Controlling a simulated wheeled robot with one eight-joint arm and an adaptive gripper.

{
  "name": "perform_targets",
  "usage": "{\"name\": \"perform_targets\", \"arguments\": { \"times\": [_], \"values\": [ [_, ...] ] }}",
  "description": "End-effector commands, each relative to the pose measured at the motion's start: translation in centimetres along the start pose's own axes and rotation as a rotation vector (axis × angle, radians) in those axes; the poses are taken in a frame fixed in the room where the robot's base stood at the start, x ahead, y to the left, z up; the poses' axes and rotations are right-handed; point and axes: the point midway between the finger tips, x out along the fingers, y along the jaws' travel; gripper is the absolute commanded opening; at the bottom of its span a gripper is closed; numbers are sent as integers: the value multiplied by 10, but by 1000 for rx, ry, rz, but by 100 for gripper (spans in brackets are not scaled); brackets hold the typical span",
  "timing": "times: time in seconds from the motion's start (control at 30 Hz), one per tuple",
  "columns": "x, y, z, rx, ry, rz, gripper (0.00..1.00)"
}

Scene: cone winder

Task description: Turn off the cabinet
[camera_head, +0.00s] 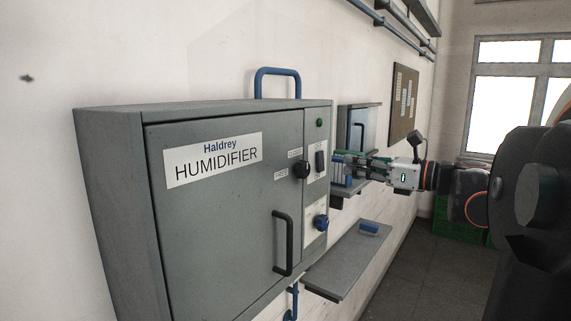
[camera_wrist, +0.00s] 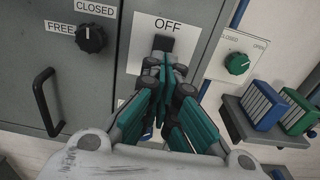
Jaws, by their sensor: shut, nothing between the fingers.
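The grey humidifier cabinet (camera_head: 215,225) hangs on the wall with its door shut. On its right-hand strip is a black rocker switch (camera_head: 320,160) on a white plate, which also shows in the wrist view (camera_wrist: 163,43) just under the word OFF. A green lamp (camera_head: 319,122) sits above the switch; I cannot tell if it is lit. My gripper (camera_head: 342,163) is shut and empty, to the right of the switch in the head view. In the wrist view its fingertips (camera_wrist: 165,66) are right below the switch and hide its lower part. I cannot tell whether they touch it.
A black knob (camera_head: 302,169) marked CLOSED and FREE is left of the switch; a blue knob (camera_head: 321,222) is below it. A black door handle (camera_head: 283,243) protrudes. A green knob (camera_wrist: 237,63) and a shelf with binders (camera_wrist: 264,105) are on the right in the wrist view.

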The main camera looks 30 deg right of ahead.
Motion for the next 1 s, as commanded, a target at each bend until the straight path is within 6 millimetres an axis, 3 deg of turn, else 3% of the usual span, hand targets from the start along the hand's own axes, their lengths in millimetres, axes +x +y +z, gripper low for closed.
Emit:
{"name": "perform_targets", "arguments": {
  "times": [0.4,1.0],
  "values": [
    [-62,0,0,0,0,-2,0],
    [-71,0,0,0,0,0,0]
  ]
}}
